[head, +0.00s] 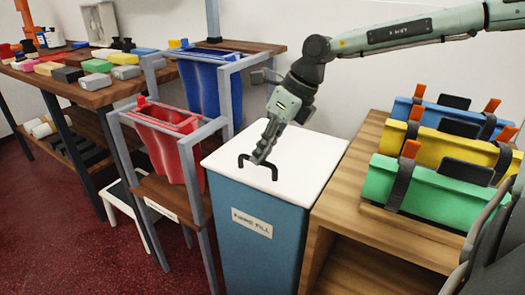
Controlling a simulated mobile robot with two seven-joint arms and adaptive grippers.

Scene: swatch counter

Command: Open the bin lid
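The bin (262,238) is a tall blue box with a white label on its front. Its white lid (310,155) lies flat and closed on top. A black arched handle (273,171) stands on the lid. My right gripper (260,160) comes down from the upper right, with its fingertips at the middle of the handle. The fingers overlap in this view, so I cannot tell if they are open or shut, or whether they grip the handle. My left gripper is not in view.
A wooden unit (340,215) with green, yellow and blue holders stands close on the bin's right. A grey-framed rack with a red container (170,145) and a blue container (205,88) stands on its left. A white wall is behind.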

